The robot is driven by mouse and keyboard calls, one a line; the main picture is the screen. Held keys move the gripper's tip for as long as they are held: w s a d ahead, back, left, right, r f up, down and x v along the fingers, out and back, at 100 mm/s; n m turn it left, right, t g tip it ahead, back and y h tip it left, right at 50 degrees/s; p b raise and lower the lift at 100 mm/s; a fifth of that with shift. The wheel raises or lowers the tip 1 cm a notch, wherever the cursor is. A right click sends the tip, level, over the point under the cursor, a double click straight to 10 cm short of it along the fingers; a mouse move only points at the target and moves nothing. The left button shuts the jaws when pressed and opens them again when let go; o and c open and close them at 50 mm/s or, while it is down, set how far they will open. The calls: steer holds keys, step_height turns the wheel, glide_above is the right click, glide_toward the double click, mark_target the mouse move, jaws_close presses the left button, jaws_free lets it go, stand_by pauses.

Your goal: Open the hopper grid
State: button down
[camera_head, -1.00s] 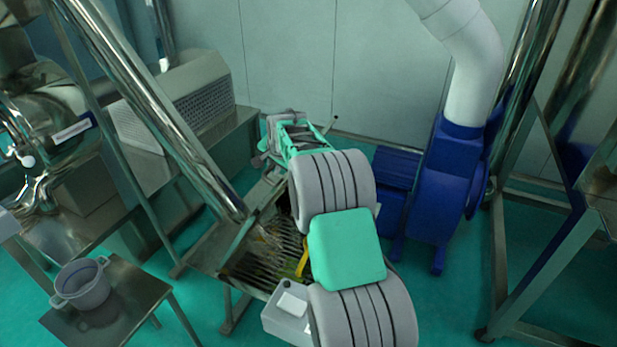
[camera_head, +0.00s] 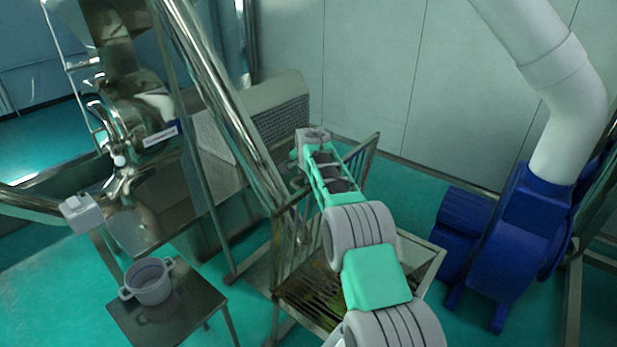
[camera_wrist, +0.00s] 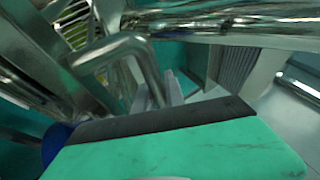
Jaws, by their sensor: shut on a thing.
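The hopper grid (camera_head: 283,240) is a metal frame with bars, standing raised and steeply tilted above the hopper (camera_head: 432,267). My arm hides the middle of the grid. My gripper (camera_head: 298,178) is at the grid's upper edge, left of my arm in the head view. In the wrist view, my gripper (camera_wrist: 160,95) is shut at a bent metal handle (camera_wrist: 125,48). The exact contact is partly hidden by the handle and the green gripper body. Dark slats show inside the hopper below the raised grid.
A shiny inclined tube (camera_head: 225,100) runs close on the left of the grid. A grey pot (camera_head: 150,283) stands on a small metal table (camera_head: 195,310) at lower left. A blue blower (camera_head: 520,240) stands at right. The pale wall (camera_head: 380,80) is behind.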

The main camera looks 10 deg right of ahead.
steer(key=shift+s+f, duration=0.2)
steer(key=shift+f, duration=0.3)
steer(key=c, duration=1.7)
jaws_free()
steer(key=o, duration=0.3)
steer(key=shift+w+d+r, duration=0.1)
steer(key=shift+d+r, duration=0.05)
steer(key=b+v, duration=0.2)
steer(key=v, duration=0.5)
steer(key=shift+r+b, duration=0.3)
